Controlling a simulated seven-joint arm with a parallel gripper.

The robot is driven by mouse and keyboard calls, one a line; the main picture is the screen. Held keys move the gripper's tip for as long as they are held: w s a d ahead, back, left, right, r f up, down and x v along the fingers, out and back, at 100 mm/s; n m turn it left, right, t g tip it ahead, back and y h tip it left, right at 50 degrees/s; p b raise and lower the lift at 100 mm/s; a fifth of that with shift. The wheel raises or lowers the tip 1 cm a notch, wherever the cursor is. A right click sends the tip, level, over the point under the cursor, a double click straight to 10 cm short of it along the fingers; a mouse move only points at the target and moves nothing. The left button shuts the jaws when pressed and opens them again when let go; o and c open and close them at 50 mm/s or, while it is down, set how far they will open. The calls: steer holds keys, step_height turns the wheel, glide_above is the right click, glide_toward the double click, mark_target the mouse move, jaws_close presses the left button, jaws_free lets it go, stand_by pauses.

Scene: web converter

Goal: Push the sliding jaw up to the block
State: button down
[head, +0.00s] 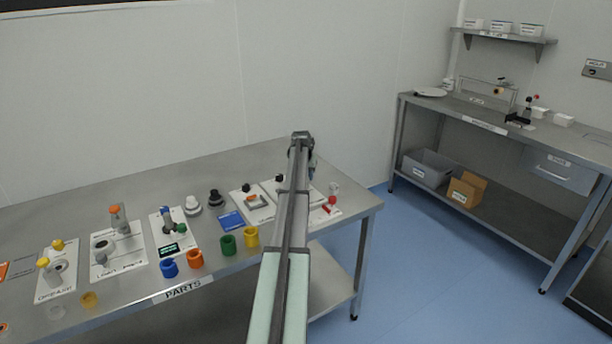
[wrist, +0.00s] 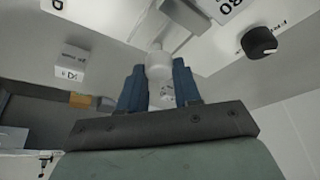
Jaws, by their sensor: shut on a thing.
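My gripper (wrist: 159,75) shows in the wrist view with two blue fingers, one on each side of a white round-ended knob (wrist: 158,62). The fingers are shut on this knob. A pale bar or block part (wrist: 178,22) lies just beyond the knob, on a white labelled plate; whether it is the sliding jaw I cannot tell for sure. A small grey-white block with a label (wrist: 72,62) is at the left, apart from the fingers. In the head view my arm hides most of the gripper and the work under it; only a bluish part (head: 312,170) shows.
A black knob (wrist: 260,40) is on a plate at the right of the wrist view. In the head view, a white plate with an orange-and-grey fixture (head: 258,201) and a red-handled part (head: 330,205) flank my arm. Coloured cups, such as a yellow one (head: 251,236), stand at the front.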

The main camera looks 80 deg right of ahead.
steer(key=shift+w+a, duration=0.9)
steer(key=c, duration=0.8)
jaws_free()
steer(key=shift+r, duration=0.1)
steer(key=v, duration=1.3)
steer(key=shift+a+r, duration=0.2)
steer(key=shift+r, duration=0.05)
